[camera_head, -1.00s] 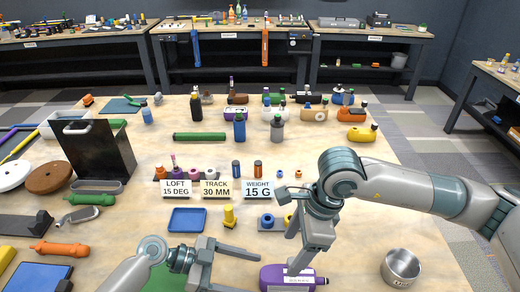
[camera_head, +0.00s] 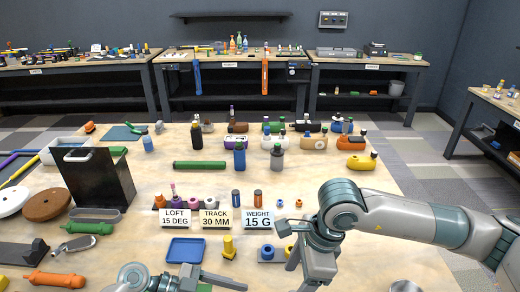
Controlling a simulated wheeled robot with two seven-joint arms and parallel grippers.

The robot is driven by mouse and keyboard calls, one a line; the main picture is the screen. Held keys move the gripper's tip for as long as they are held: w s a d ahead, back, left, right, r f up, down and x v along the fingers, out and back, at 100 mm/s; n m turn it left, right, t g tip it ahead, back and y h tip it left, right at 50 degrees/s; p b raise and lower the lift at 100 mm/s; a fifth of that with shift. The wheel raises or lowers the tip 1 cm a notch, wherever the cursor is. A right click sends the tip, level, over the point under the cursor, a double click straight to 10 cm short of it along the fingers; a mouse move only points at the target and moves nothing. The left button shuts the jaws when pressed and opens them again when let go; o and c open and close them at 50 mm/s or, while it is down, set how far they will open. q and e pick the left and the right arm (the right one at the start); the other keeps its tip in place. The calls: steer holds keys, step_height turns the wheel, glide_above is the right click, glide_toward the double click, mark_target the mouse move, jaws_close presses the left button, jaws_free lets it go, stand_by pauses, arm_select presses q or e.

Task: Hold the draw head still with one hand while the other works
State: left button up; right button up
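My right gripper (camera_head: 312,268) points down at the bottom centre, with its fingertips cut off by the lower edge of the picture. My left gripper (camera_head: 220,279) is low at the bottom, left of the right one; only part of its fingers shows. No draw head can be made out now. The place under the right gripper, where a purple labelled piece lay in the earlier frame, is below the picture. Sign cards reading loft 15 deg (camera_head: 175,218), track 30 mm (camera_head: 216,218) and weight 15 g (camera_head: 258,219) stand at mid-table.
A blue tray (camera_head: 185,250), a yellow peg (camera_head: 228,247) and a blue block with round parts (camera_head: 267,252) lie just beyond my grippers. A black bin (camera_head: 98,180) stands at the left. A steel cup (camera_head: 406,286) shows at the bottom right. Several bottles and heads stand farther back.

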arm_select(q)
steer(key=shift+o, duration=0.6)
steer(key=o, duration=0.4)
steer(key=shift+o, duration=0.2)
steer(key=v, duration=1.2)
steer(key=shift+s+f, duration=0.15)
arm_select(e)
steer(key=shift+s, duration=0.15)
